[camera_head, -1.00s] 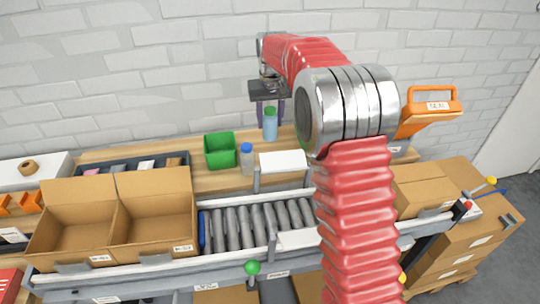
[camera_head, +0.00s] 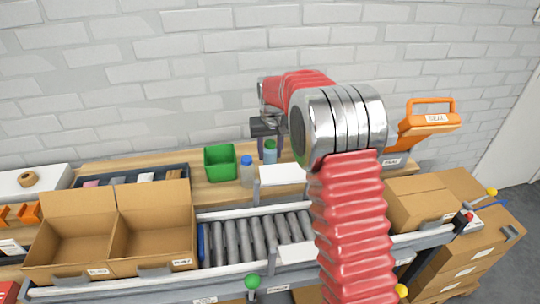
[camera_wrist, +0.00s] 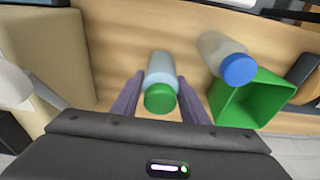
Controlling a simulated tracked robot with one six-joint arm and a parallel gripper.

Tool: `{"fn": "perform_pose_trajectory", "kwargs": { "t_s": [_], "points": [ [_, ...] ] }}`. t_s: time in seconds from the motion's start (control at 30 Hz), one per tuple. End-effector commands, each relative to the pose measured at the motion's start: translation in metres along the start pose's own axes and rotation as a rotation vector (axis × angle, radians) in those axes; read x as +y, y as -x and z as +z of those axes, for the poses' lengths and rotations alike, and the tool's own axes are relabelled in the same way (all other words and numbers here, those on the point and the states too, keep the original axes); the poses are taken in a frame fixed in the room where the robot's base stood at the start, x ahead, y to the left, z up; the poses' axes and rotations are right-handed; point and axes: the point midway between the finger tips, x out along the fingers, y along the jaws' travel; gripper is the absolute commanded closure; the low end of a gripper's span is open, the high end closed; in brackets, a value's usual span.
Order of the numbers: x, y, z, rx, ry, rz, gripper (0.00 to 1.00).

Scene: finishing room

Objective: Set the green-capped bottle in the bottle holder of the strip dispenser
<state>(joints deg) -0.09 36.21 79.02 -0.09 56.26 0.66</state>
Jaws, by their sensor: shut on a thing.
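The green-capped bottle (camera_head: 270,156), with a pale blue body, is upright between the fingers of my gripper (camera_head: 268,146). In the wrist view it also shows, cap toward the camera (camera_wrist: 160,84), with a dark finger of my gripper (camera_wrist: 160,98) on each side, shut on it. It is over or at the wooden bench (camera_head: 325,158); I cannot tell whether its base touches. An orange-handled device marked SEAL (camera_head: 424,119) stands at the right; I cannot tell whether it is the strip dispenser. No bottle holder can be made out.
A blue-capped bottle (camera_head: 247,172) and a green bin (camera_head: 220,164) stand left of my gripper, close by in the wrist view. A white-topped piece (camera_head: 283,174) is just in front. A roller conveyor (camera_head: 255,238) and open cartons (camera_head: 152,235) lie nearer. The brick wall is behind.

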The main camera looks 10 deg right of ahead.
Motion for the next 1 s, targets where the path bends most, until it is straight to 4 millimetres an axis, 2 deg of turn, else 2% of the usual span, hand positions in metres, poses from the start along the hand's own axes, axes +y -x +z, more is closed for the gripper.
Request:
{"fn": "perform_pose_trajectory", "kwargs": {
  "t_s": [0.13, 0.53, 0.57, 0.8, 1.0],
  "points": [
    [0.000, -0.014, 0.002, 0.001, 0.000, 0.000, 0.88],
    [0.000, -0.018, 0.002, 0.002, 0.000, 0.000, 0.88],
    [0.000, -0.018, 0.002, 0.002, 0.000, 0.000, 0.58],
    [0.000, -0.018, 0.002, 0.001, -0.001, 0.000, 0.41],
    [0.001, -0.018, 0.002, 0.001, -0.002, 0.000, 0.41]
  ]
}}
